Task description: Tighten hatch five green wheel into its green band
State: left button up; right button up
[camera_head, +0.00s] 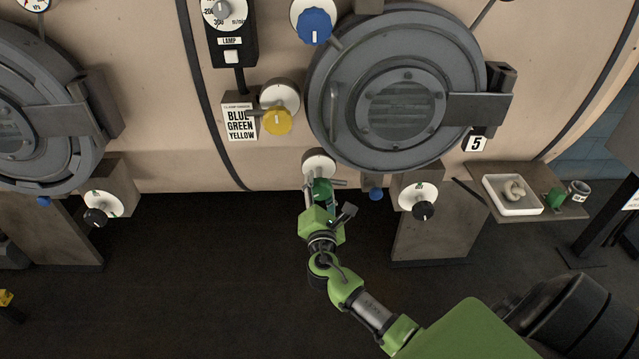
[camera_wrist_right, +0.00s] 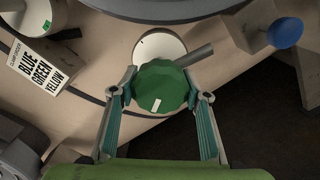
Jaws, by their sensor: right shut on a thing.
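Hatch five (camera_head: 400,95) is a round grey door with a "5" label (camera_head: 475,143) at its lower right. Its green wheel (camera_wrist_right: 161,86) sits below the hatch in front of a white round dial (camera_head: 319,164). My right gripper (camera_head: 320,190) reaches up from below and is shut on the green wheel, one finger on each side in the right wrist view. A white mark on the wheel points down and slightly left there. The green band on the dial is hidden behind the wheel. My left gripper is not in view.
A yellow wheel (camera_head: 277,121) and a blue wheel (camera_head: 314,26) sit by the hatch rim. A sign (camera_head: 239,121) reads "BLUE GREEN YELLOW". A black-knobbed dial (camera_head: 418,195) is to the right, near a shelf with a white tray (camera_head: 516,209). A grey rod (camera_wrist_right: 196,55) juts beside the green wheel.

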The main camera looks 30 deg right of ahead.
jog(key=n+p, duration=0.3)
jog(key=n, duration=0.3)
jog(key=shift+r+n, duration=0.1)
jog(key=shift+n, duration=0.2)
jog(key=n+p, duration=0.2)
jog(key=n, duration=0.1)
jog(key=shift+s+n+p, duration=0.1)
jog(key=shift+n+p, duration=0.25)
jog(key=shift+n, duration=0.05)
jog(key=shift+n+p, duration=0.3)
jog(key=shift+n, duration=0.3)
jog(key=shift+f+n, duration=0.25)
jog(key=shift+n, duration=0.05)
jog(key=o, duration=1.1)
jog(key=shift+d, duration=0.1)
jog(key=v, duration=1.2)
